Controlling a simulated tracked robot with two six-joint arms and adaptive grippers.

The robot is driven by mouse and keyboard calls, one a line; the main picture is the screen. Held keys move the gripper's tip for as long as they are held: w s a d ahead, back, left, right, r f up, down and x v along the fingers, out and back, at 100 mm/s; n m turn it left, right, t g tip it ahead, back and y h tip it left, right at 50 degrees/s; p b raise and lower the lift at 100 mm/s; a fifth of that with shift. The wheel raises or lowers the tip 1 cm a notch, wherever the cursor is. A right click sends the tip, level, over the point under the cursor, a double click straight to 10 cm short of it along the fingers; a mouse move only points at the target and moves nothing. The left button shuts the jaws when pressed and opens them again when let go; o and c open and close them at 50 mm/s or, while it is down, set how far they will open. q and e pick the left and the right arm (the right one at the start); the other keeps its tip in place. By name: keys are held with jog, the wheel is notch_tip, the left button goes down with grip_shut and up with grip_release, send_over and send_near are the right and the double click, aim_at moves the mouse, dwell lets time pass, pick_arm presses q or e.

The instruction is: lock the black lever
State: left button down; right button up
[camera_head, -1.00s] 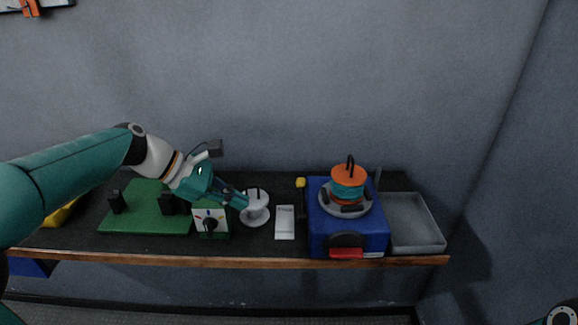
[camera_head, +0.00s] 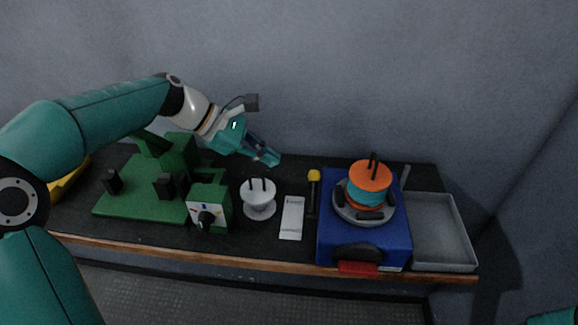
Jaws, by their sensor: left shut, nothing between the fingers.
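Several black parts show, and I cannot tell for sure which is the black lever. A black upright handle (camera_head: 374,164) tops the orange and cyan stack (camera_head: 369,190) on the blue box (camera_head: 334,240). A black rounded part (camera_head: 357,252) sits at the box's front, above a red bar (camera_head: 358,267). A black knob (camera_head: 207,217) is on the white dial face of the small green box. My left gripper (camera_head: 271,158) is shut and empty, above and behind the white cup-like piece (camera_head: 258,199), touching nothing visible. My right gripper is out of view.
A green base (camera_head: 130,205) with black blocks stands at left. A white labelled card (camera_head: 292,217) and a yellow-topped tool (camera_head: 313,178) lie between the white piece and the blue box. A grey tray (camera_head: 443,238) is at right. The wall closes the back.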

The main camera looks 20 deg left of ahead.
aim_at(313, 194)
pick_arm(q)
jog(key=x, duration=0.9)
jog(key=shift+d+f, duration=0.2)
jog(key=shift+d, duration=0.05)
jog(key=shift+r, duration=0.1)
jog(key=shift+r, duration=0.15)
